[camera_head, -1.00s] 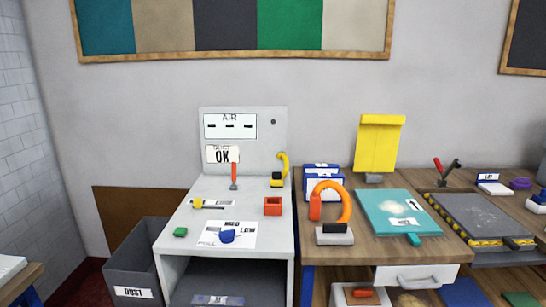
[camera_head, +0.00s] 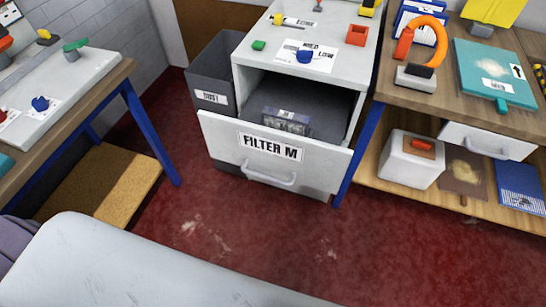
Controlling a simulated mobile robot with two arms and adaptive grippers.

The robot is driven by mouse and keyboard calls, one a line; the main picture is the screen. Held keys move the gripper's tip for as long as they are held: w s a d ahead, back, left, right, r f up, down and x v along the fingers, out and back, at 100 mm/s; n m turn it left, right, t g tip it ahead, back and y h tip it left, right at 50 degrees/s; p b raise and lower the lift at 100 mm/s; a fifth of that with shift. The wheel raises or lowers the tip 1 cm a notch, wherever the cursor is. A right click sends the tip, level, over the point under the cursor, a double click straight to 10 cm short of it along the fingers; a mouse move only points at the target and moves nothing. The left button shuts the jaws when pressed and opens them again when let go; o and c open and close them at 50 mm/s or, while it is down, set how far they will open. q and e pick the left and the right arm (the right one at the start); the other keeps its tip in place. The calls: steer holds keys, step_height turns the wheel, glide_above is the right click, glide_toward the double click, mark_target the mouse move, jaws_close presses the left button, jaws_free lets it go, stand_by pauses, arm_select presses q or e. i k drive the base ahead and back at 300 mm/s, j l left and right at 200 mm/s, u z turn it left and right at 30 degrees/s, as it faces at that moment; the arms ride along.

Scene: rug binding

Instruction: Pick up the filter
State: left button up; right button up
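The filter (camera_head: 286,120) looks like a small grey, box-shaped block with a pale label on top. It sits inside the open compartment of the white cabinet (camera_head: 262,60), behind the lowered or pulled-out front panel labelled FILTER M (camera_head: 270,150). The panel has a grey handle (camera_head: 268,176). The filter's lower front is partly hidden by the panel's top edge. Neither of my grippers shows in this view.
A dark grey DUST bin (camera_head: 213,85) stands left of the cabinet. A workbench (camera_head: 432,105) with a lower shelf is at the right, and another table (camera_head: 75,100) is at the left. The red floor (camera_head: 235,220) in front of the cabinet is clear.

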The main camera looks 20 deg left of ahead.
mark_target(279, 119)
steer(key=i+l, duration=0.35)
steer(key=l, duration=0.15)
steer(key=i+l+u, duration=0.15)
steer(key=u, duration=0.3)
steer(key=l+u, duration=0.4)
steer(key=i+l+u, duration=0.15)
steer(key=u, duration=0.3)
